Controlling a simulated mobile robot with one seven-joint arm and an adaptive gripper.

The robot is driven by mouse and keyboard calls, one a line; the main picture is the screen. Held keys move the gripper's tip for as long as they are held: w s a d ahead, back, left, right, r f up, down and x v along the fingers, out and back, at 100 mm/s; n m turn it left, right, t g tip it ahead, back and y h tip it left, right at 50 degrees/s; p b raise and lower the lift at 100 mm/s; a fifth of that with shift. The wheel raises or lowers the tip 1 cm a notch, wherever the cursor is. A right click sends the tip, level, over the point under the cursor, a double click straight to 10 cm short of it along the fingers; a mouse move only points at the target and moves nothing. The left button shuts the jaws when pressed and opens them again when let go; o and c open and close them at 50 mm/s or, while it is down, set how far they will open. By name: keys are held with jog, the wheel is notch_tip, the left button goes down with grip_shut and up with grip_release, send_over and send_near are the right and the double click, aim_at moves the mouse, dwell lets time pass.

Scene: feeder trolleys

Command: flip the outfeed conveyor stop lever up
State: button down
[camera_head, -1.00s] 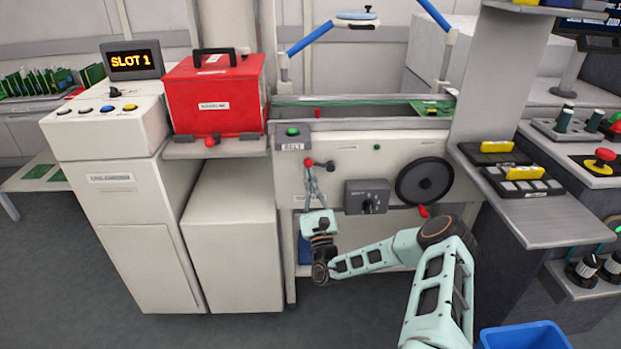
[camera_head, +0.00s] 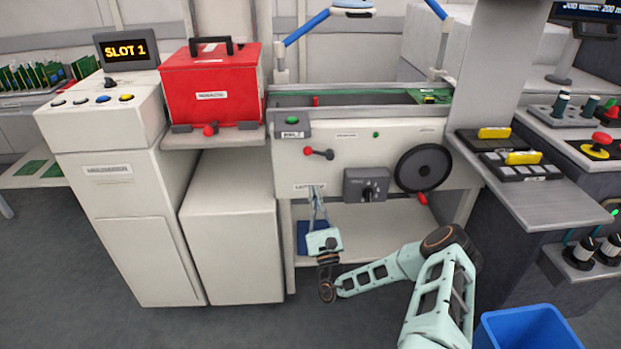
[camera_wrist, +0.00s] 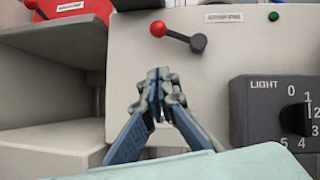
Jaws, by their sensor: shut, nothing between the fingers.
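A small lever with a red ball knob (camera_head: 308,152) and a dark pivot sits on the beige front panel of the conveyor unit. Its arm points left from the pivot, the knob slightly higher than the pivot. The same lever shows in the wrist view (camera_wrist: 178,36), ahead of and above my fingertips. My gripper (camera_head: 317,190) is below the lever, apart from it, in front of the panel's lower edge. In the wrist view, my gripper (camera_wrist: 160,78) has its fingertips together with nothing between them. The nearby label text is too small to read surely.
A grey LIGHT dial box (camera_head: 366,186) and a black handwheel (camera_head: 423,167) are right of the lever. A red box (camera_head: 212,85) stands on a shelf at left, with another red-knobbed lever (camera_head: 210,129) beneath. A blue bin (camera_head: 528,328) is at lower right.

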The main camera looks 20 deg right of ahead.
jog(key=v, duration=0.5)
jog(key=shift+a, duration=0.1)
